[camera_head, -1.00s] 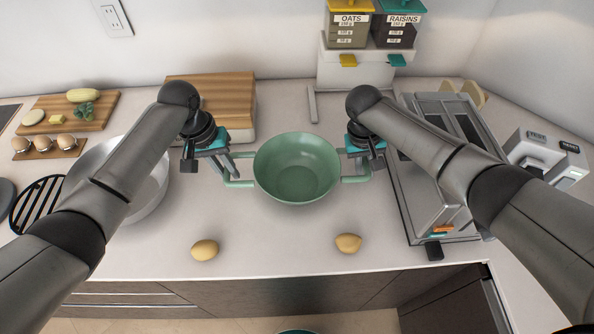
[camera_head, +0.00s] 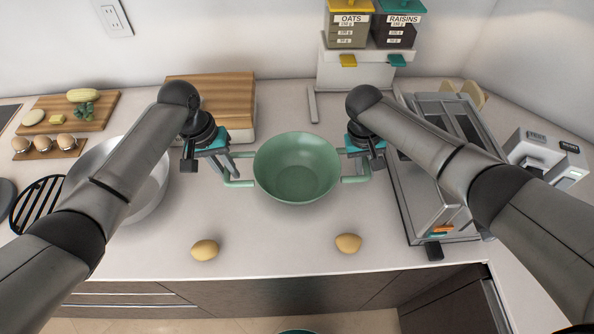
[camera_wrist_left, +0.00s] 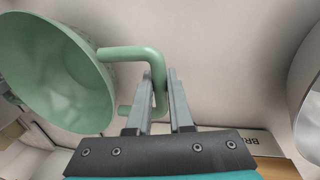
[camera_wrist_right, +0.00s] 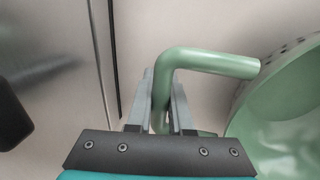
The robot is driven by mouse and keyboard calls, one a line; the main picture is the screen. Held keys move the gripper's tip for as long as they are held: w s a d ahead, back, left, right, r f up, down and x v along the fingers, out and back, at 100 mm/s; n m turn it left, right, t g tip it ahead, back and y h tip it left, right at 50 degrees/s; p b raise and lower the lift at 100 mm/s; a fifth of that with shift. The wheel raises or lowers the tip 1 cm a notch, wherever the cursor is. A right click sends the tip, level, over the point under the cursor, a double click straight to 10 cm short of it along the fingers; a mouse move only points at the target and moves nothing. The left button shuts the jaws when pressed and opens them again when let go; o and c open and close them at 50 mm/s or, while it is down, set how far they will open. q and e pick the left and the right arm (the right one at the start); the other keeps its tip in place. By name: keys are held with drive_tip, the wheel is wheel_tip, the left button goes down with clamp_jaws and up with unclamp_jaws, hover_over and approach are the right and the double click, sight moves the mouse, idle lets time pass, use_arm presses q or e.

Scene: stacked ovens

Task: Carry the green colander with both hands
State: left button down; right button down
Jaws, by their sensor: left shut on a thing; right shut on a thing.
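The green colander (camera_head: 297,168) is in the middle of the counter in the head view, upright and empty, with a loop handle on each side. My left gripper (camera_head: 229,165) is shut on its left handle; the left wrist view shows this handle (camera_wrist_left: 135,52) between the fingers (camera_wrist_left: 160,95). My right gripper (camera_head: 364,160) is shut on its right handle; the right wrist view shows that handle (camera_wrist_right: 205,62) between the fingers (camera_wrist_right: 165,95). I cannot tell whether the colander's base touches the counter.
A metal bowl (camera_head: 150,190) is at the left, partly behind my left arm. A toaster-like appliance (camera_head: 425,190) stands close right of the right gripper. Two potatoes (camera_head: 205,250) (camera_head: 348,243) lie in front. A wooden board (camera_head: 212,95) and dispensers (camera_head: 360,65) are behind.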

use_arm(q)
drive_tip(key=shift+r, duration=0.2)
use_arm(e)
drive_tip(key=shift+r, duration=0.2)
